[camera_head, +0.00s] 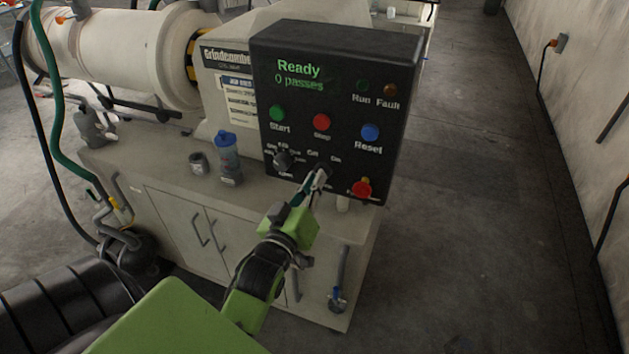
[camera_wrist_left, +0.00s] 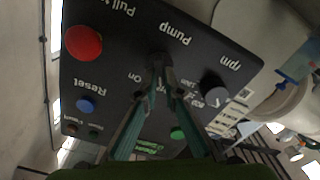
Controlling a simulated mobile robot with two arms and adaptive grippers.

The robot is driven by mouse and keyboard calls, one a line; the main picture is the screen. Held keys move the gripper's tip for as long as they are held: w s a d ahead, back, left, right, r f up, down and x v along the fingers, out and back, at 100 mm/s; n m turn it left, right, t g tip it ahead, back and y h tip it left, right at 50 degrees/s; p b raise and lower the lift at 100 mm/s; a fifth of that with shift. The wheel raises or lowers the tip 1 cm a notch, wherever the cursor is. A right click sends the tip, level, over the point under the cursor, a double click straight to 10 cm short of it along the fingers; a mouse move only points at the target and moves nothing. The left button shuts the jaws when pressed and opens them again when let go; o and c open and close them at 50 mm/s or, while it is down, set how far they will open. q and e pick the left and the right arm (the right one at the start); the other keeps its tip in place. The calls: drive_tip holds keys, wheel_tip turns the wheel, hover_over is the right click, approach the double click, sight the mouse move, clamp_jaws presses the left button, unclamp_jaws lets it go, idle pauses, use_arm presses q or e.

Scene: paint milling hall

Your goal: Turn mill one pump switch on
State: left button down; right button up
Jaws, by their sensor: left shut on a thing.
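The black control panel (camera_head: 345,70) stands on the mill cabinet, and its display reads "Ready, 0 passes". The pump switch (camera_wrist_left: 158,60) is a dark knob between the Off and On labels, under the word Pump in the left wrist view's upside-down picture. My left gripper (camera_head: 318,180) reaches the panel's lower middle. In the left wrist view my left gripper (camera_wrist_left: 160,72) has its two fingertips closed on the pump switch. The fingers partly hide the knob, so its exact angle is hard to tell. My right gripper is not in view.
Beside the switch are the rpm knob (camera_head: 284,160) and the red emergency button (camera_head: 362,189). Start (camera_head: 277,113), Stop (camera_head: 321,121) and Reset (camera_head: 370,132) buttons sit above. A blue-capped bottle (camera_head: 228,157) and a grey cup (camera_head: 199,163) stand left of the panel. The floor at right is clear.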

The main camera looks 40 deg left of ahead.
use_arm(q)
drive_tip(key=shift+w+d+r+m+p, duration=0.1)
drive_tip(key=shift+m+p, duration=1.15)
drive_tip(key=shift+m, duration=1.7)
drive_tip(key=shift+d+m+p, duration=0.1)
drive_tip(key=shift+m+p, duration=1.1)
drive_tip(key=shift+m, duration=1.75)
drive_tip(key=c, duration=2.3)
unclamp_jaws()
drive_tip(key=shift+c, duration=0.2)
drive_tip(key=shift+o, duration=0.9)
drive_tip(key=shift+w, duration=0.15)
